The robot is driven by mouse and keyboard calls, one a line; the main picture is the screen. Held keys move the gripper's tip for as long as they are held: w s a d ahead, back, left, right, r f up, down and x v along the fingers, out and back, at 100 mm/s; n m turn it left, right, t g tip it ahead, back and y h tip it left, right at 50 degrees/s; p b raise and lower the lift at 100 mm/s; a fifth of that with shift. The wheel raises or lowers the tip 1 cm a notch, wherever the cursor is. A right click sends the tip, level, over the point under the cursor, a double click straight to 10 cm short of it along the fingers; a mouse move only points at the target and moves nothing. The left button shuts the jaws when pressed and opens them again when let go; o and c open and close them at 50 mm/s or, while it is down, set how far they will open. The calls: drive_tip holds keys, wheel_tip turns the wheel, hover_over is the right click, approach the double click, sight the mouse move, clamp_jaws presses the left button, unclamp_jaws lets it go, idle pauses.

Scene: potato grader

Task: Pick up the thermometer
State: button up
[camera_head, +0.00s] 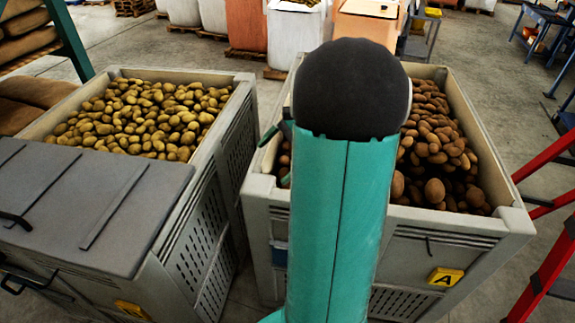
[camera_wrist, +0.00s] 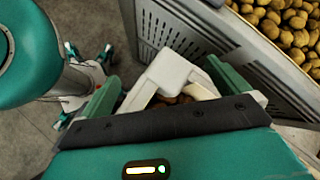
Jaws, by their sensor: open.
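I cannot make out the thermometer in either view. My gripper (camera_wrist: 162,76) is open in the wrist view, with its two green fingers apart. A pale corner of the right-hand potato bin's rim shows between and beyond the fingers, with brown potatoes (camera_wrist: 175,99) just inside it. I see nothing held. In the head view my teal arm covers the middle of that bin (camera_head: 478,226), and most of the gripper is hidden behind it. A small blue piece (camera_head: 280,254) on the bin's front is partly covered by the arm; I cannot tell what it is.
A second bin (camera_head: 218,155) of yellowish potatoes stands at left, with a narrow gap between the bins. A grey lid (camera_head: 75,205) covers its near part. A red ladder-like frame (camera_head: 548,262) stands at right. White and orange containers (camera_head: 247,22) line the back.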

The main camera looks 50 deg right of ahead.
drive_tip(key=s+d+f+m+t, duration=0.2)
drive_tip(key=s+d+f+m, duration=0.1)
drive_tip(key=d, duration=0.3)
drive_tip(key=s+d+f+m+t, duration=0.2)
drive_tip(key=s+d+f+m, duration=0.1)
drive_tip(key=d, duration=0.3)
drive_tip(key=s+d+f+m+t, duration=0.2)
drive_tip(key=s+d+f+m, duration=0.1)
drive_tip(key=d, duration=0.4)
drive_tip(key=shift+s+f+m, duration=0.4)
drive_tip(key=shift+s+f, duration=0.15)
drive_tip(key=shift+s, duration=0.05)
drive_tip(key=shift+d+f+t, duration=0.1)
drive_tip(key=shift+f+t, duration=0.1)
drive_tip(key=shift+t, duration=0.1)
drive_tip(key=x, duration=0.7)
drive_tip(key=shift+w+f, duration=0.1)
drive_tip(key=shift+f+x, duration=0.15)
drive_tip(key=shift+x, duration=1.4)
drive_tip(key=shift+f+x, duration=0.1)
drive_tip(key=shift+x, duration=1.45)
drive_tip(key=shift+d, duration=0.1)
drive_tip(key=c, duration=0.8)
drive_tip(key=shift+o, duration=0.2)
drive_tip(key=shift+r, duration=0.1)
